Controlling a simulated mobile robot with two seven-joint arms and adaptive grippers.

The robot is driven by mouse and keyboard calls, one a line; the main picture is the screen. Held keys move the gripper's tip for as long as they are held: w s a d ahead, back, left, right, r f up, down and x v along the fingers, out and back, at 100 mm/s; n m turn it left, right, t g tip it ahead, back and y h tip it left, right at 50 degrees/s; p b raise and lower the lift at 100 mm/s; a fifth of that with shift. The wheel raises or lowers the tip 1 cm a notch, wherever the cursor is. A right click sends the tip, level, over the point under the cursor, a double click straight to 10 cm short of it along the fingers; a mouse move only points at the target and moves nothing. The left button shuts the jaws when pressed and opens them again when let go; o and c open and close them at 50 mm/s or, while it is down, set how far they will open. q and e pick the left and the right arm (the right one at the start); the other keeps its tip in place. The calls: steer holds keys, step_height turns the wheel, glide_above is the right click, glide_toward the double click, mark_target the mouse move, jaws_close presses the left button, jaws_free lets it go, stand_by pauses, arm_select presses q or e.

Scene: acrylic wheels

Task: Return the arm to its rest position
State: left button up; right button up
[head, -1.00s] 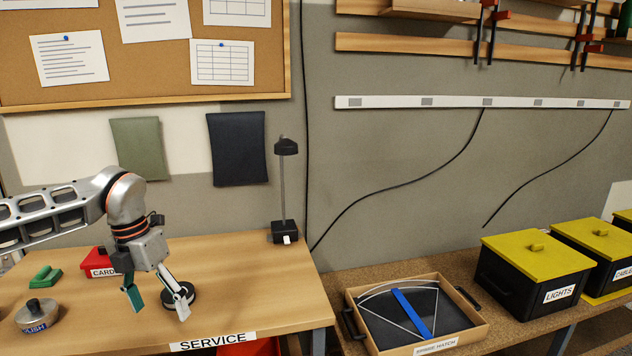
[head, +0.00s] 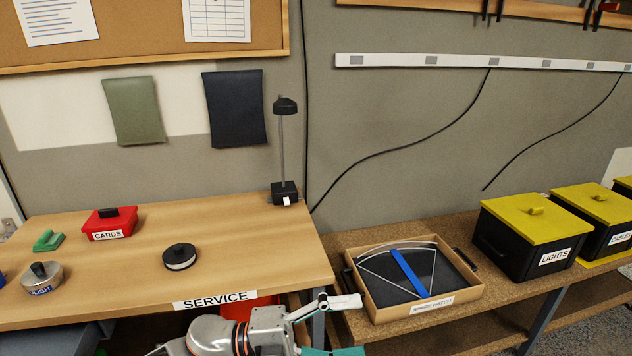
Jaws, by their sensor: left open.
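My left gripper (head: 348,325) is low in the head view, in front of the service table's front right corner. Its two fingers, one pale and one teal, are spread apart, with nothing between them. The teal finger is partly cut off by the bottom edge. My left arm comes up from the bottom edge, below the table top. My right gripper does not show.
The service table (head: 130,290) bears a black round puck (head: 180,257), a red cards box (head: 110,224), a polish tin (head: 42,277), a green-handled item (head: 48,241) and a stand (head: 285,192). A tray (head: 380,314) and yellow-lidded boxes (head: 535,225) occupy the right bench.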

arm_select(q)
steer(key=w+a+f+n+t+y, duration=0.4)
steer(key=a+f+n+t+y, duration=0.65)
steer(key=n, duration=0.95)
steer(key=s+a+f+n+y, duration=0.3)
steer(key=s+a+f, duration=0.4)
steer(key=f, duration=0.3)
steer(key=s+a+f+n+y, duration=0.3)
steer(key=s+a+f+n, duration=0.3)
steer(key=f, duration=0.5)
steer(key=s+a+g, duration=0.1)
steer(key=s+a, duration=0.1)
steer(key=shift+s+a+n, duration=0.2)
steer(key=shift+a+n, duration=0.1)
steer(key=shift+a, duration=0.05)
